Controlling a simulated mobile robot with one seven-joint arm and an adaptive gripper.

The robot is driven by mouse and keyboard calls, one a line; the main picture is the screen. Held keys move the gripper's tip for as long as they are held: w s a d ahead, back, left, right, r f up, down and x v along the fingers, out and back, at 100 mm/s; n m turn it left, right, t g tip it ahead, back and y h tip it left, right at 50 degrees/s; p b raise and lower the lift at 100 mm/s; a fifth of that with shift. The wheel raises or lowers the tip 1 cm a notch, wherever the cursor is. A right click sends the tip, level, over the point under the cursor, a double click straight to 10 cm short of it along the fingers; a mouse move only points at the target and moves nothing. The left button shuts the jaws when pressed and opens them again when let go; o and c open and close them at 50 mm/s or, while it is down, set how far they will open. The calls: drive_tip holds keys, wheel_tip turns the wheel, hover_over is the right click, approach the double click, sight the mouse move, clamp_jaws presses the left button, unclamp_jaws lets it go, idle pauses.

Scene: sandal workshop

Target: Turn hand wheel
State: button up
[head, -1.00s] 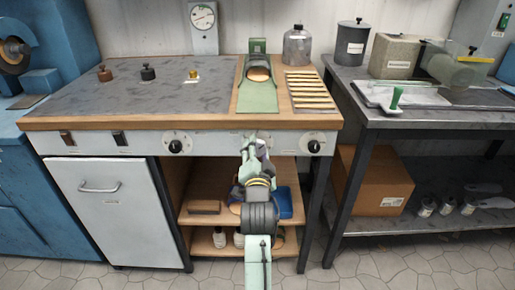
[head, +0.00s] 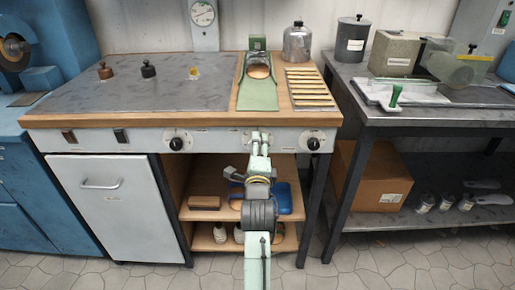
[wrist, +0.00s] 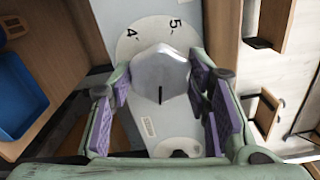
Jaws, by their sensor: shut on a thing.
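The hand wheel appears to be a light grey, faceted knob (wrist: 160,72) with a dark mark on its face, in the wrist view. It sits in front of a pale round dial plate (wrist: 131,45) with the numbers 4 and 5 showing. My gripper (wrist: 160,90) has its purple-padded fingers on both sides of the knob and is shut on it. In the head view my gripper (head: 260,139) is at the grey front panel (head: 225,142) of the bench, and hides the knob there.
Two black dial knobs flank my gripper, one at left (head: 176,143) and one at right (head: 313,143). Below is an open wooden shelf (head: 203,213) with a blue bin (head: 285,198). A metal table (head: 425,117) stands to the right. The tiled floor in front is clear.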

drive_tip(key=shift+m, duration=1.7)
drive_tip(key=o, duration=1.2)
drive_tip(key=shift+s, duration=0.1)
drive_tip(key=s, duration=0.7)
drive_tip(key=shift+s, duration=0.15)
